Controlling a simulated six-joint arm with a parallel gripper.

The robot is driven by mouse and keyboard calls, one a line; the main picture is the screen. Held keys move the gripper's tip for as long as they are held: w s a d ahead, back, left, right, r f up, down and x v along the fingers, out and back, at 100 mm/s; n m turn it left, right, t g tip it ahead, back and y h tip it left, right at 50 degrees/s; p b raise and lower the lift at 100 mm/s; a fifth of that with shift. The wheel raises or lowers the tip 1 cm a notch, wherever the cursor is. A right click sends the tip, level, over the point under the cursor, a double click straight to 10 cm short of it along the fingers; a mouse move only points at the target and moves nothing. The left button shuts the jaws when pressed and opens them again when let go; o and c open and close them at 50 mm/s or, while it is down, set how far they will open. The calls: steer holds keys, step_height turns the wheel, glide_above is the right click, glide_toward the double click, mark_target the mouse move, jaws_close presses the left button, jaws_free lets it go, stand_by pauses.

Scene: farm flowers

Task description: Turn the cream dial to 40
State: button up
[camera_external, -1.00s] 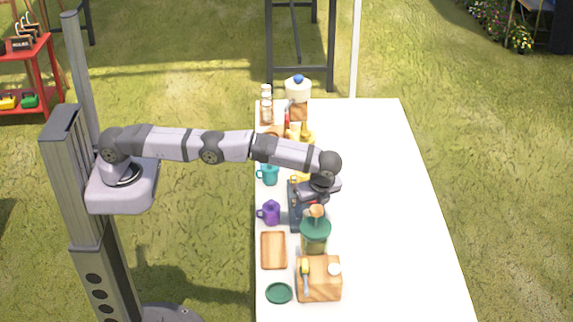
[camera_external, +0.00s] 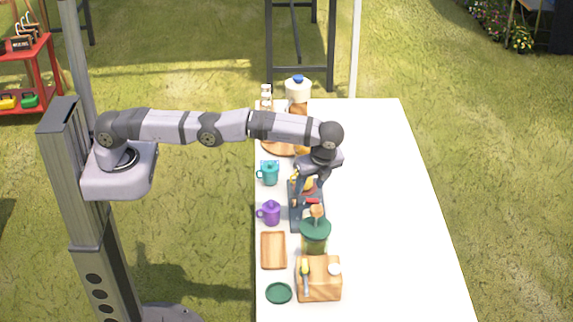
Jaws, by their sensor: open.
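A small cream round piece (camera_external: 335,269) sits on the right part of a wooden block (camera_external: 320,290) near the front of the table; it may be the cream dial, but no numbers or pointer can be read at this size. My gripper (camera_external: 309,188) points down over the far end of a dark grey rack or device (camera_external: 306,218), well behind the wooden block. It is open. Its fingertips are small and partly mixed with the things below, so I cannot tell whether they touch anything.
A green-topped container (camera_external: 315,230) with a wooden utensil stands between the rack and the block. Left are a teal mug (camera_external: 269,174), a purple mug (camera_external: 270,213), a wooden tray (camera_external: 273,250) and a green dish (camera_external: 279,293). The white table's right side (camera_external: 400,220) is clear.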

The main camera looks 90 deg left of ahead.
mark_target(308, 212)
stand_by(0.3)
steer(key=f+n+t+h, duration=0.1)
steer(key=n, duration=0.2)
steer(key=f+n+t+h, duration=0.1)
steer(key=n, duration=0.1)
steer(key=f+n+t+h, duration=0.1)
steer(key=n+t, duration=0.1)
steer(key=n, duration=0.1)
steer(key=shift+w+a+f+n, duration=0.1)
steer(key=shift+w+f+n, duration=0.05)
steer(key=shift+w+n, duration=0.2)
steer(key=s+n, duration=0.1)
steer(key=s+n+t, duration=0.1)
steer(key=s+n, duration=0.1)
steer(key=s+n+t+h, duration=0.1)
steer(key=shift+s+a+n, duration=0.25)
steer(key=shift+s+n, duration=0.05)
steer(key=shift+n, duration=0.05)
steer(key=shift+p+x, duration=1.05)
steer(key=shift+x, duration=2.65)
steer(key=shift+w, duration=0.1)
